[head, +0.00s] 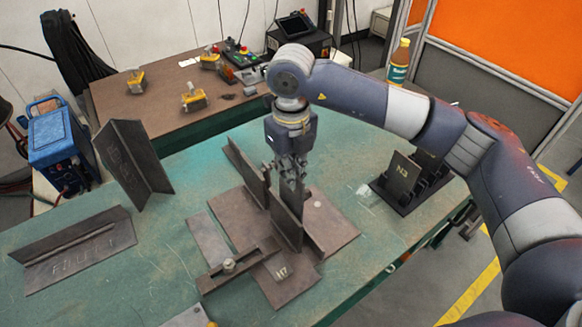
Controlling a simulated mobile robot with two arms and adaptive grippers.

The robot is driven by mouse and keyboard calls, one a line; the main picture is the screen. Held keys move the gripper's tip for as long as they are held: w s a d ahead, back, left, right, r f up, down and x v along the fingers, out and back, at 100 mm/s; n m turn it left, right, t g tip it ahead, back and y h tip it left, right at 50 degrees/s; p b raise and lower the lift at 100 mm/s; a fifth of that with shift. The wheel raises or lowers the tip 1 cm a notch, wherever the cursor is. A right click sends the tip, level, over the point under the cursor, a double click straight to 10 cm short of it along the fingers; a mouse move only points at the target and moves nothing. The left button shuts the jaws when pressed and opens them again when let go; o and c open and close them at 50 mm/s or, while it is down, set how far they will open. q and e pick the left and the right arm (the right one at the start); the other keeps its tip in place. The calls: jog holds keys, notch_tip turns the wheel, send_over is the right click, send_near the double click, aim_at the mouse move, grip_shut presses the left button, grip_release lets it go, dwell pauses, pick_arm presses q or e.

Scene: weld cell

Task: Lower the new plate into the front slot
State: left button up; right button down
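My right gripper (291,178) points down over the middle of the brown fixture (345,232) on the green table. Its fingers are shut on the top edge of a dark grey upright plate, the new plate (293,205). The plate's lower part is behind a brown upright (287,226) of the fixture, so I cannot tell how deep it sits or whether it touches the base. A second upright (247,172) stands behind and to the left. The front slot itself is hidden from this angle. My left gripper is not in view.
A black rack (405,205) with dark plates, one marked N3 (403,177), stands right of the fixture. A clamp bar (238,265) lies at its front left. Angle pieces (75,249) (133,165) are at left. The table's front right is bare.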

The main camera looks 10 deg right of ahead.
aim_at(291, 198)
jog(key=shift+f+b, duration=2.45)
jog(key=shift+f, duration=1.15)
jog(key=shift+f+b, duration=0.65)
jog(key=c, duration=1.7)
grip_release()
jog(key=shift+f, duration=0.1)
notch_tip(291, 198, up, 12)
jog(key=shift+r, duration=0.15)
